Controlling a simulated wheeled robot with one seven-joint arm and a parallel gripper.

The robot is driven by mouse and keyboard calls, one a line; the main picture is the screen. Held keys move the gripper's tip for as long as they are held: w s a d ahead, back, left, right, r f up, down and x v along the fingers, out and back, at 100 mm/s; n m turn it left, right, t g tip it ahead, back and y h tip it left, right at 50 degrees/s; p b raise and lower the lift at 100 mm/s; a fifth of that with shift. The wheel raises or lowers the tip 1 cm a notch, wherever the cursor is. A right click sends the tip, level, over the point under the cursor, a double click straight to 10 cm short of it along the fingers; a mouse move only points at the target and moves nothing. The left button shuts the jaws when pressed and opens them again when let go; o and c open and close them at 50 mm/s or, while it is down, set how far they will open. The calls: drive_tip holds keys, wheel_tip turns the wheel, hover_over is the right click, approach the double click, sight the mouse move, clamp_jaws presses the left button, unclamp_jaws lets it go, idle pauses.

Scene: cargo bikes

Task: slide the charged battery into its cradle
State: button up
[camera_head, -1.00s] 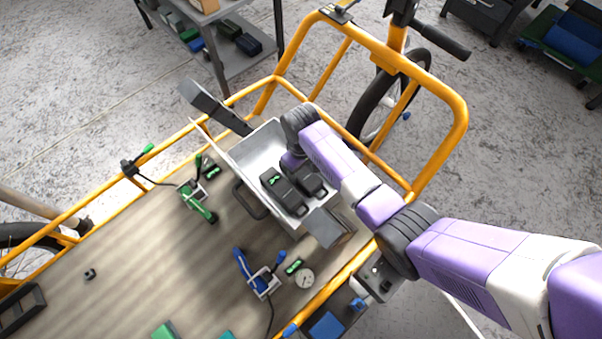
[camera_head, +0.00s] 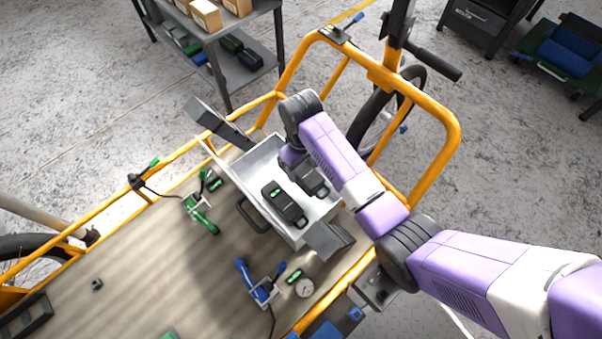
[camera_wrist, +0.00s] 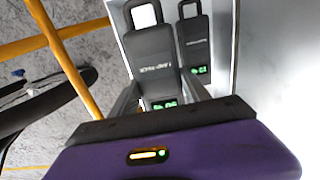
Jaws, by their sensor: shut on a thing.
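My gripper (camera_wrist: 158,95) is shut on a black battery (camera_wrist: 153,52) with a handle loop and a green-lit display. In the head view this battery (camera_head: 315,181) shows partly below my wrist, at the right side of an open grey metal box. Its underside is hidden, so I cannot tell whether it touches the box floor. A second black battery (camera_head: 283,204) with a green display lies beside it in the box; it also shows in the wrist view (camera_wrist: 194,42). I cannot make out which part is the cradle.
The grey box (camera_head: 240,172) stands on the wooden cargo deck (camera_head: 150,235), inside an orange frame (camera_head: 455,130). The deck's left part is mostly clear.

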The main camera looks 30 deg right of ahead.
wheel_tip(320, 180, up, 10)
drive_tip(key=shift+f+p, duration=0.1)
drive_tip(key=shift+p, duration=1.15)
drive_tip(key=shift+r+p, duration=0.35)
drive_tip(key=shift+p, duration=0.05)
drive_tip(key=shift+r+p, duration=1.05)
drive_tip(key=shift+p, duration=0.2)
wheel_tip(320, 180, up, 9)
drive_tip(key=p, duration=1.1)
hover_over(301, 167)
drive_tip(key=shift+r, duration=0.15)
idle(1.0)
